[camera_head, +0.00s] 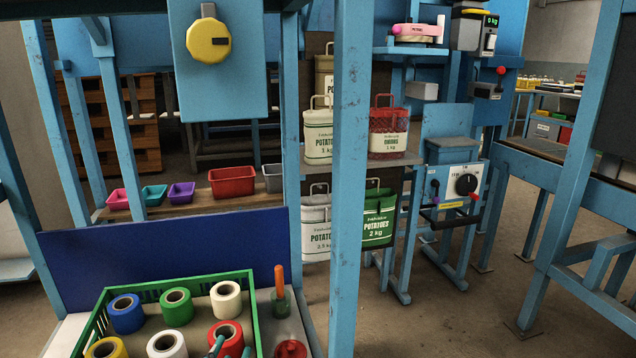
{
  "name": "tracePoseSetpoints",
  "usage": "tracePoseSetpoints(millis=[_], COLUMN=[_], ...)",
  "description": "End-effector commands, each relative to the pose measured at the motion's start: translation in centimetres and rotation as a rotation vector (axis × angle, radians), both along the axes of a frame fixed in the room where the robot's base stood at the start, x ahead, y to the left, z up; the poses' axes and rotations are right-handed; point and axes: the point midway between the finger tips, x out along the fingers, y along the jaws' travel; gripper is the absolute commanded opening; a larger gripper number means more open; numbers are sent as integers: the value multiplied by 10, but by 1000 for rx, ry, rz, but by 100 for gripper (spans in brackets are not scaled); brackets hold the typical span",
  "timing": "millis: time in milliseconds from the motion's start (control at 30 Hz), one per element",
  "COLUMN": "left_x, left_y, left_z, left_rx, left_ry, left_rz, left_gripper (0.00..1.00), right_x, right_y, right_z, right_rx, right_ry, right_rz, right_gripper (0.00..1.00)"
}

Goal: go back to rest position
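Neither of my grippers shows in the head view, and no arm of mine can be made out. Several sewn sacks stand in the rack at the centre: a white potatoes sack (317,137), a red onions sack (389,130), a lower white sack (314,232) and a green potatoes sack (379,217).
A green crate (97,318) of coloured thread spools stands at the front left, before a dark blue panel (170,262). A blue post (349,180) rises close in front. A machine (452,185) with a dial stands right of the sacks. Floor (440,320) is clear at lower right.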

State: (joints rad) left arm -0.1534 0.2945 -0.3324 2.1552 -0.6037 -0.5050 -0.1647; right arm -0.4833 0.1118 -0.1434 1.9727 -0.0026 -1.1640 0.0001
Motion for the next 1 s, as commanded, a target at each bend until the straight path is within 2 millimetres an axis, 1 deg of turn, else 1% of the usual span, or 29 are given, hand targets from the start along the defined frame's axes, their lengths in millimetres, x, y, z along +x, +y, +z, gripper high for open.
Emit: tracePoseSetpoints(millis=[33,67,100,167,200,300,400,467,500,567,600,733,767,800,1000], left_x=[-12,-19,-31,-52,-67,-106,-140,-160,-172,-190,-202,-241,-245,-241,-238], left_y=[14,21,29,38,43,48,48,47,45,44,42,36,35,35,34], left_z=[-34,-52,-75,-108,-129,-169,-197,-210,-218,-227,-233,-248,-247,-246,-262], left_rx=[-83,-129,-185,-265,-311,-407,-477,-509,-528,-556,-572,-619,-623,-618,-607], left_ry=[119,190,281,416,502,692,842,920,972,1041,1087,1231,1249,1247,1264], left_rz=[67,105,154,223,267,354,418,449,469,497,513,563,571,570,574], left_gripper=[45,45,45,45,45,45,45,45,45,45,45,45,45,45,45], right_x=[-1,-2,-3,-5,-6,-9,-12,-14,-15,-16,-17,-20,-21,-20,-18], right_y=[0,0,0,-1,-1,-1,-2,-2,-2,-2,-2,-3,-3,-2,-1], right_z=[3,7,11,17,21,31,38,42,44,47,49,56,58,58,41], right_rx=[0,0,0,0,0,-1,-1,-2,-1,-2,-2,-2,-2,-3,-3], right_ry=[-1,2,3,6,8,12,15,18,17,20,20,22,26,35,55], right_rz=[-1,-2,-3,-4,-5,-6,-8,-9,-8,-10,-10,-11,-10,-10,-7], right_gripper=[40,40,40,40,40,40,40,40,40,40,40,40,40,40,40])
